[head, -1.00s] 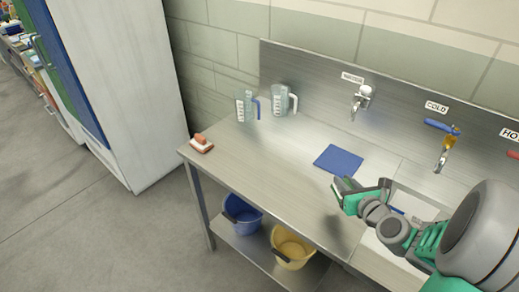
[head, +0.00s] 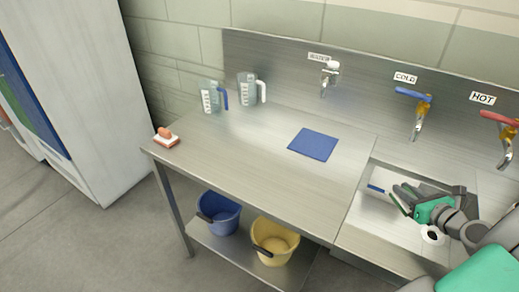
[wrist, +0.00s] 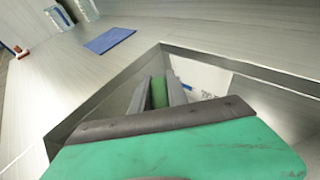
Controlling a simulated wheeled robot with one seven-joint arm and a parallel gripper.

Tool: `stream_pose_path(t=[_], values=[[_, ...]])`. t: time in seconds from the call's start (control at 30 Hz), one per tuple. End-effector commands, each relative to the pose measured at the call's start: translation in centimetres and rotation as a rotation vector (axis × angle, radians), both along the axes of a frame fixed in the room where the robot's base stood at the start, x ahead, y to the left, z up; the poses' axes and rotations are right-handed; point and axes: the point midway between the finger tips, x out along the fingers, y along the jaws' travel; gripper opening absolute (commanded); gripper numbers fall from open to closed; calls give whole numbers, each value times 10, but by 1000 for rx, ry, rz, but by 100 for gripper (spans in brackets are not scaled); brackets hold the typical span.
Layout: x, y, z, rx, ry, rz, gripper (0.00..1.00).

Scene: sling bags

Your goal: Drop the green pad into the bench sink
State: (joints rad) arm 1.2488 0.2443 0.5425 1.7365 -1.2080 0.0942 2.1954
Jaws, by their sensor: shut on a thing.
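The green pad (wrist: 159,93) is pinched between the two grey fingers of my gripper (wrist: 160,92) in the wrist view, and only a narrow strip of it shows. In the head view my gripper (head: 402,199) is over the bench sink (head: 352,226), the recessed steel basin at the right of the bench. The sink's rim (wrist: 105,92) shows around the fingers in the wrist view. I cannot tell the pad's exact height above the sink floor.
A blue cloth (head: 313,144) lies flat on the bench left of the sink. Two measuring jugs (head: 209,97) (head: 248,90) and a brush (head: 166,138) are farther left. Taps (head: 417,118) (head: 503,136) stand behind the sink. Buckets (head: 219,211) (head: 276,240) sit below. A white item with blue (wrist: 205,78) lies in the sink.

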Motion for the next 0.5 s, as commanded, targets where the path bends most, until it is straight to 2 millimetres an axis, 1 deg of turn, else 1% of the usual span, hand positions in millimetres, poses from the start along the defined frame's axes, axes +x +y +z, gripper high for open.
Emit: stream_pose_path(t=[0.03, 0.17, 0.27, 0.5], values=[[0, 0, -16, -2, -1, 1, 0], [0, 0, -29, -2, -1, 1, 0], [0, 0, -32, -1, -1, 0, 0], [0, 0, -29, -1, -1, 0, 0]])
